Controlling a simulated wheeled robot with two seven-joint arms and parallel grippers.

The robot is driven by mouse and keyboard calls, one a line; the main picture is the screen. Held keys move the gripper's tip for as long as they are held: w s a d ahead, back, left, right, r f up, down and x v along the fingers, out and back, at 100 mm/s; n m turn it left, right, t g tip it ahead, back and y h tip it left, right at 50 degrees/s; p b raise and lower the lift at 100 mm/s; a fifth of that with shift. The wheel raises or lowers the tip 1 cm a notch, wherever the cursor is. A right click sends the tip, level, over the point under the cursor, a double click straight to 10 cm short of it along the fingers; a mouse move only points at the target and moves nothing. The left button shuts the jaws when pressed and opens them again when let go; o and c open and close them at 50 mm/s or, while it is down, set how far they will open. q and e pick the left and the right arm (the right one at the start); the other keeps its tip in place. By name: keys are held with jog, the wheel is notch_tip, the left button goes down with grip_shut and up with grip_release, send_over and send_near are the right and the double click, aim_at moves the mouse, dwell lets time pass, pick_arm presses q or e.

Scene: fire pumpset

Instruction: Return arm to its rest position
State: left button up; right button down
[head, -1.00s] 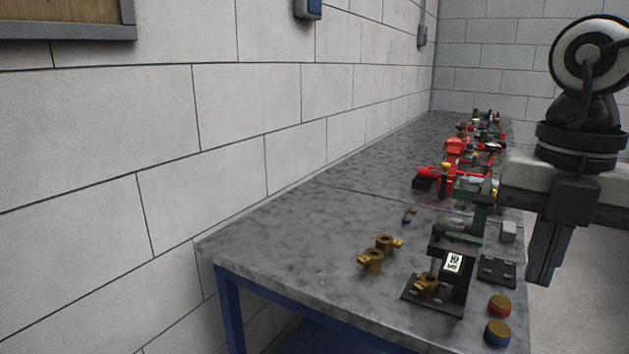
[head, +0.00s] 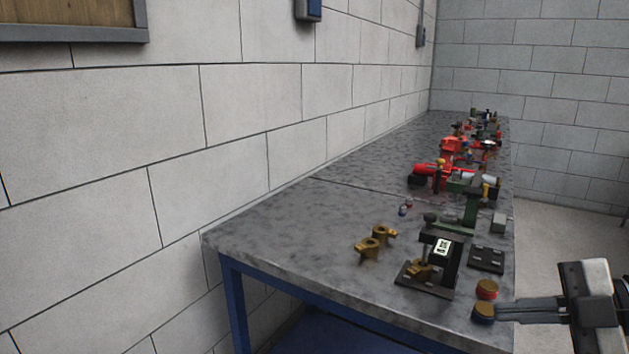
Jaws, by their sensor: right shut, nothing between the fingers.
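My right gripper (head: 508,311) comes in from the right edge at the lower right of the head view. Its fingers are shut and empty, pointing left. Only the wrist end of the right arm shows. My left gripper is not in view.
A grey speckled workbench (head: 290,235) with blue legs runs along the block wall. A black fixture (head: 437,262), brass fittings (head: 370,247), a dark slotted plate (head: 486,260) and red pump parts (head: 428,170) stand on it. The bench's left part is bare.

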jog(key=s+f+m+t+h, duration=0.2)
jog(key=f+m+t+h, duration=0.15)
jog(key=f+m, duration=0.5)
jog(key=s+f+m+t+h, duration=0.25)
jog(key=f+m+t, duration=0.35)
jog(key=f, duration=0.4)
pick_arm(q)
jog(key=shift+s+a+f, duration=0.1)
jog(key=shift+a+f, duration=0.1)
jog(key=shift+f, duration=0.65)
pick_arm(e)
jog(key=s+a+f+m+g+h, duration=0.1)
jog(key=s+a+f+m+g, duration=0.1)
jog(key=a, duration=0.4)
jog(key=s+a+f+m+g+h, duration=0.1)
jog(key=s+a+f+m+g, duration=0.2)
jog(key=s+a+f+m, duration=0.2)
notch_tip(320, 180, down, 2)
jog(key=shift+a+f+h, duration=0.1)
jog(key=shift+a+h, duration=0.3)
jog(key=shift+a, duration=0.2)
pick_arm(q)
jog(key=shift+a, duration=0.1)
pick_arm(e)
jog(key=shift+w+a, duration=0.1)
